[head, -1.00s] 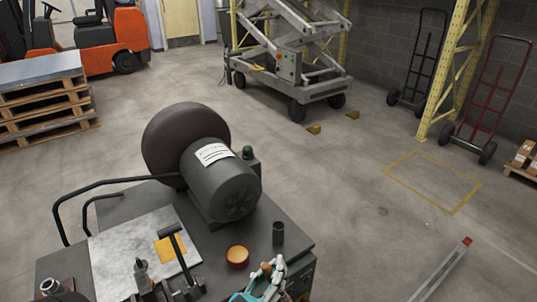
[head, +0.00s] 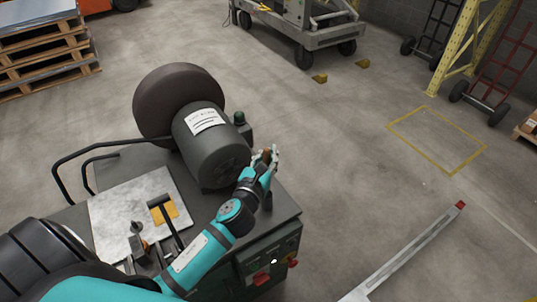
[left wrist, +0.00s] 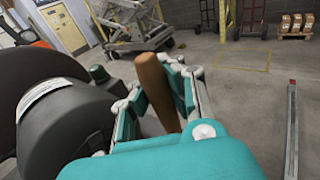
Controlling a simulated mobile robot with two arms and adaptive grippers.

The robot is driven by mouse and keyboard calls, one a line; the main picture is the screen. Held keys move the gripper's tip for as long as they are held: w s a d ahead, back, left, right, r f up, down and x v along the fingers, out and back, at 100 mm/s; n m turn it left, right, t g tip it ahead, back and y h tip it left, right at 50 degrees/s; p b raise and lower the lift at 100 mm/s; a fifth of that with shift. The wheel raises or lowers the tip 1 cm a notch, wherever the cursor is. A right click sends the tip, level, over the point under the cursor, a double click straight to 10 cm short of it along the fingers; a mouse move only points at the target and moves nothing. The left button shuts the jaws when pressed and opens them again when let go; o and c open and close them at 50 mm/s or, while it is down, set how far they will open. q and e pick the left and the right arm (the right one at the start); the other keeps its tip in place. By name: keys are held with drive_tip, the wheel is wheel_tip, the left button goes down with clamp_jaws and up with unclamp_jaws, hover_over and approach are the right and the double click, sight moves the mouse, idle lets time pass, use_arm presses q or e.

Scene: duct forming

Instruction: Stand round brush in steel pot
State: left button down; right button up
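The round brush shows as a brown wooden handle (left wrist: 155,88) between the fingers of my left gripper (left wrist: 160,98) in the left wrist view. The handle stands roughly upright, slightly tilted. In the head view its top (head: 267,156) shows between the fingertips of my left gripper (head: 262,163). The fingers are closed around it; the bristles are hidden. My right gripper is out of view.
The large grey motor (head: 212,150) with its brown wheel stands close left of the gripper. A pale plate (head: 115,207) with tools lies on the bench (head: 287,214). A switch box (head: 268,262) is on the bench's front. Open floor lies to the right.

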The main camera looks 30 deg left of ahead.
use_arm(q)
wheel_tip(320, 180, down, 2)
drive_tip(key=shift+f+b, duration=0.1)
drive_tip(key=shift+b, duration=0.7)
drive_tip(key=shift+f+b, duration=0.3)
drive_tip(key=shift+f, duration=0.05)
wheel_tip(320, 180, down, 4)
drive_tip(key=b, duration=0.3)
drive_tip(key=shift+r, duration=0.15)
drive_tip(key=shift+f, duration=0.2)
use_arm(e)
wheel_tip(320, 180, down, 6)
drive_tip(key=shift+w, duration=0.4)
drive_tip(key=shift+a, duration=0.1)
use_arm(q)
drive_tip(key=shift+s+f+b, duration=0.1)
drive_tip(key=shift+f+b, duration=1.2)
drive_tip(key=shift+f, duration=0.3)
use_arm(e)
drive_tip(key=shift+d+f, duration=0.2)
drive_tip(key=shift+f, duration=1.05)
use_arm(q)
drive_tip(key=c, duration=2)
unclamp_jaws()
